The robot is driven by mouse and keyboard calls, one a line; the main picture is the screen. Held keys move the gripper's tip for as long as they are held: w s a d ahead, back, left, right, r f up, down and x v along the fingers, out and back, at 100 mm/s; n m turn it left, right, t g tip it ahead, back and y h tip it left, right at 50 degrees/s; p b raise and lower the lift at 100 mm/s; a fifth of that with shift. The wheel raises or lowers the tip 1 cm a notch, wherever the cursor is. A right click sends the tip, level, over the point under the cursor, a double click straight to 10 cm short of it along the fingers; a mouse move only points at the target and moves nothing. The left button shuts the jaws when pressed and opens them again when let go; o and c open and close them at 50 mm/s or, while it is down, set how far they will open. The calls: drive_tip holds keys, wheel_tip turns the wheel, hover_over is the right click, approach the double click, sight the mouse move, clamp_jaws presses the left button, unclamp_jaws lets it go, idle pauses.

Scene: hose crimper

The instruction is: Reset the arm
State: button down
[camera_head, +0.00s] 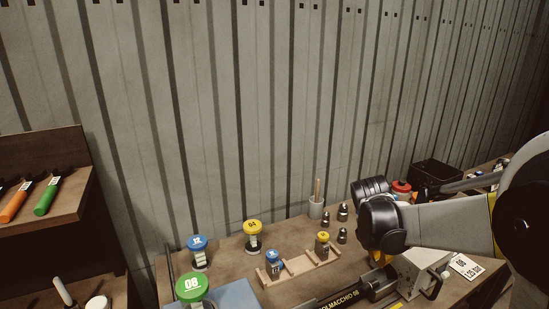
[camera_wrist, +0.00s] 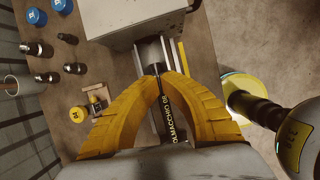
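My gripper (camera_wrist: 160,74) shows in the wrist view with two yellow fingers arched inward. Their tips close on a black hose (camera_wrist: 168,110) with yellow lettering, right by the crimper. The head view also shows my gripper (camera_head: 380,258) low over the crimper, its fingertips partly hidden. The crimper (camera_head: 420,268) is a pale metal block at the right of the table. It fills the top middle of the wrist view (camera_wrist: 130,20). The hose (camera_head: 345,297) runs along the table into the crimper, and the contact at the fingertips is small in view.
A wooden rack (camera_head: 300,270) with small capped parts lies left of the crimper. Blue (camera_head: 198,250), yellow (camera_head: 253,234) and green (camera_head: 193,288) capped jars stand further left. A cup (camera_head: 316,207) and dark fittings (camera_head: 342,212) stand behind. A black bin (camera_head: 436,175) is at the back right.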

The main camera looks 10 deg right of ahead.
drive_tip(key=s+a+r+m+t+y+b, duration=0.1)
drive_tip(key=s+a+m+t+y+b, duration=0.3)
drive_tip(key=s+a+m, duration=1.1)
drive_tip(key=s+m+t+b, duration=0.1)
drive_tip(key=s+m, duration=0.2)
drive_tip(key=m, duration=0.2)
drive_tip(key=shift+a+r+m+b, duration=0.15)
drive_tip(key=shift+m+b, duration=0.2)
drive_tip(key=shift+m, duration=0.05)
